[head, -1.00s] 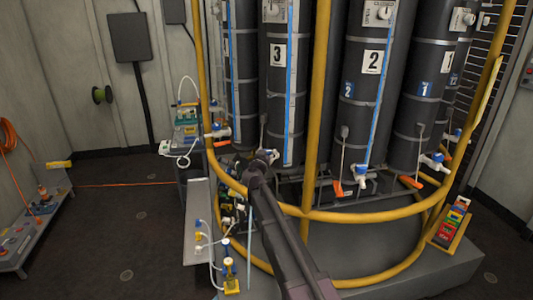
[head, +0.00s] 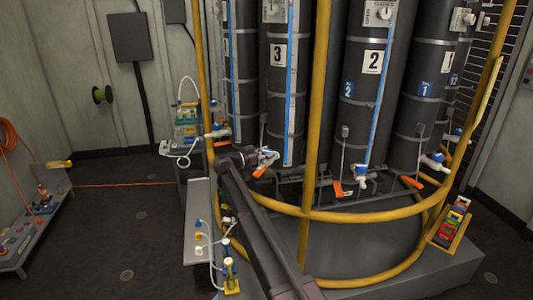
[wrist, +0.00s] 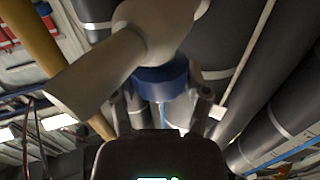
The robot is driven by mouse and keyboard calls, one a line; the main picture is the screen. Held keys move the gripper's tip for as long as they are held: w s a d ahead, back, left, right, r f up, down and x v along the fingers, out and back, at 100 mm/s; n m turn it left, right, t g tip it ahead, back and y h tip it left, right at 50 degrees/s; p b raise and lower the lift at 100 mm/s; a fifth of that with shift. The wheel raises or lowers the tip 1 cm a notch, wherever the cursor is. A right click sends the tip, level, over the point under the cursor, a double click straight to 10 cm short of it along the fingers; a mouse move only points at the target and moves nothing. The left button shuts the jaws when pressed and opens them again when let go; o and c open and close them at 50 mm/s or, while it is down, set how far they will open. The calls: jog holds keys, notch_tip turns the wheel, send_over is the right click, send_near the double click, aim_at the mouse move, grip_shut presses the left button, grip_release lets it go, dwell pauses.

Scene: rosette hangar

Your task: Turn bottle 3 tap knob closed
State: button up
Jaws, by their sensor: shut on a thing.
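Bottle 3 (head: 275,110) is a tall dark cylinder with a white "3" label, standing behind the yellow rail. Its white tap (head: 269,156) shows low on its front, partly hidden by my wrist. My gripper (head: 257,158) is at this tap, with its fingers hard to make out in the head view. In the wrist view, the pale tap body (wrist: 150,35) fills the upper middle. Its blue knob (wrist: 160,82) sits between the two dark fingers of my gripper (wrist: 162,100), which are shut on it. The knob's far side is hidden.
A curved yellow rail (head: 345,214) runs in front of the bottles, and my arm reaches over it. Bottle 2 (head: 365,110) stands to the right with its own blue-knobbed tap (head: 361,172). A grey shelf (head: 200,215) with fittings is at the left. Open floor lies further left.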

jog(key=shift+w+m+g+h, duration=0.15)
jog(key=shift+m+g+h, duration=0.25)
jog(key=shift+m+g, duration=0.3)
jog(key=shift+g, duration=0.4)
jog(key=o, duration=1.2)
jog(key=shift+d, duration=0.1)
jog(key=shift+c, duration=0.2)
jog(key=v, duration=1.2)
jog(key=shift+f, duration=0.2)
